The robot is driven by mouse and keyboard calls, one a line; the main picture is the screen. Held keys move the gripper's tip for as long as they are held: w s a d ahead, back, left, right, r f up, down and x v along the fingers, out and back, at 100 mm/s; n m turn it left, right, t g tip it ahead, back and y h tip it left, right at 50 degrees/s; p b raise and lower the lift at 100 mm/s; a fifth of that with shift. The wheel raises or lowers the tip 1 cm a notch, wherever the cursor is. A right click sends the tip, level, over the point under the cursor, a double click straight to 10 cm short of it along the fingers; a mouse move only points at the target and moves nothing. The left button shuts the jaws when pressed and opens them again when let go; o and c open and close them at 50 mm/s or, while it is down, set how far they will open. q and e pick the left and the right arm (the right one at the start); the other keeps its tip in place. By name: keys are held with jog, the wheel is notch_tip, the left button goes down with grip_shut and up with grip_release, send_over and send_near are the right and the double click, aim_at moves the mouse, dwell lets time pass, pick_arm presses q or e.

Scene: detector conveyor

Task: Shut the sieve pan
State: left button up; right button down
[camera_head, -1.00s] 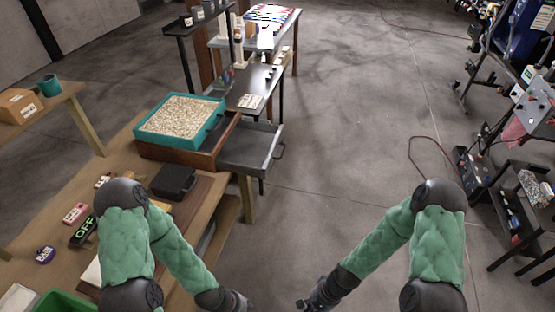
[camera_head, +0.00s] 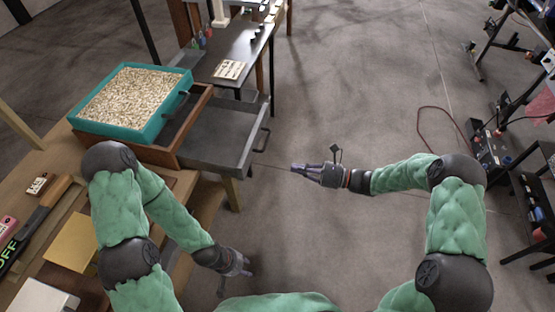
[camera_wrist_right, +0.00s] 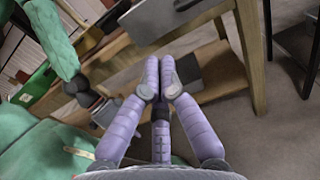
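The grey sieve pan (camera_head: 223,138) is a drawer-like tray. It sticks out to the right from the wooden frame (camera_head: 187,133) under the teal sieve (camera_head: 158,120), which is full of pale grains. The pan's handle (camera_head: 262,139) is on its right side. My right gripper (camera_head: 296,168) is just right of and below the handle, apart from it and empty. In the right wrist view its purple fingers (camera_wrist_right: 159,62) lie together, with a grey part of the pan (camera_wrist_right: 160,20) beyond. My left gripper (camera_head: 246,268) hangs low beside the bench; its fingers are too small to judge.
The wooden bench (camera_head: 206,210) carries the sieve and stands at the left. A dark table (camera_head: 235,55) stands behind the pan. Open floor (camera_head: 350,110) lies to the right of the pan, with a red cable (camera_head: 420,125) and black racks farther right.

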aim_at(249, 159)
jog(key=b+x, duration=0.3)
jog(key=x, duration=1)
jog(key=shift+s+a+f+b, duration=0.1)
jog(key=shift+a+b, duration=0.05)
jog(key=shift+b, duration=0.2)
pick_arm(q)
notch_tip(249, 159, down, 4)
jog(key=shift+r, duration=0.1)
pick_arm(e)
jog(key=shift+a, duration=0.1)
